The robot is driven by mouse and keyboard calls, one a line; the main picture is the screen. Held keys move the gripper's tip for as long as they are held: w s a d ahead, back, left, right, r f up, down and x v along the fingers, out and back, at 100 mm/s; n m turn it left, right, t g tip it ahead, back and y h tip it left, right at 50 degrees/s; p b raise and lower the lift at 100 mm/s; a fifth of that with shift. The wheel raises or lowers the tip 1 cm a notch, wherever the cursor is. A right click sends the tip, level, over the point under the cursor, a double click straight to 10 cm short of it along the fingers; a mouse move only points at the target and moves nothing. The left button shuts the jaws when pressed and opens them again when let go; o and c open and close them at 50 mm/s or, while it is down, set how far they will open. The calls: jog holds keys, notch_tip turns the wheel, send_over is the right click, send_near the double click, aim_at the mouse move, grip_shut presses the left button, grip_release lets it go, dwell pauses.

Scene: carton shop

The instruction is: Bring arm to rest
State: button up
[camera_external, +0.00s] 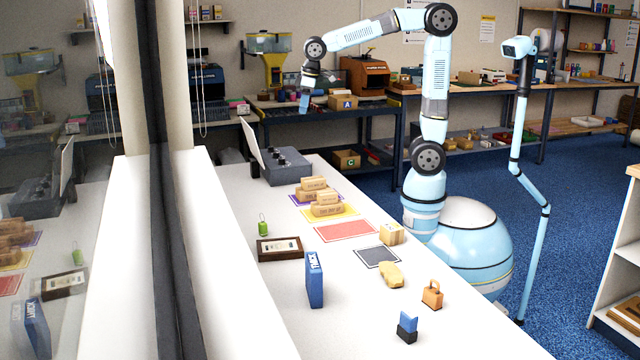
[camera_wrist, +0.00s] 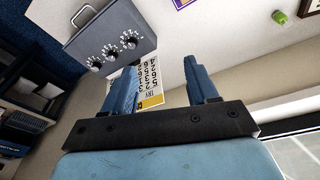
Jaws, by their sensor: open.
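My arm is light blue and rises from its base at the right of the white table (camera_external: 285,325). It reaches up and over to the left. My gripper (camera_external: 305,104) hangs high above the far end of the table, pointing down and clear of everything. In the wrist view my gripper (camera_wrist: 163,75) shows two blue fingers spread apart with nothing held between them. A printed sheet with numbers (camera_wrist: 152,87) shows beyond the fingers.
A grey box with dials (camera_external: 285,166) stands at the table's far end and also shows in the wrist view (camera_wrist: 113,38). Stacked cartons (camera_external: 313,185), a blue carton (camera_external: 315,280), a framed item (camera_external: 279,248) and coloured mats (camera_external: 345,231) lie nearer. Air around my gripper is free.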

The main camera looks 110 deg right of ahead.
jog(key=s+a+f+n+t+y, duration=0.1)
jog(key=s+a+n+t, duration=0.2)
jog(key=s+a, duration=1.4)
jog(key=s+n, duration=0.1)
jog(key=s, duration=0.2)
jog(key=shift+a+t, duration=0.3)
jog(key=shift+a, duration=0.05)
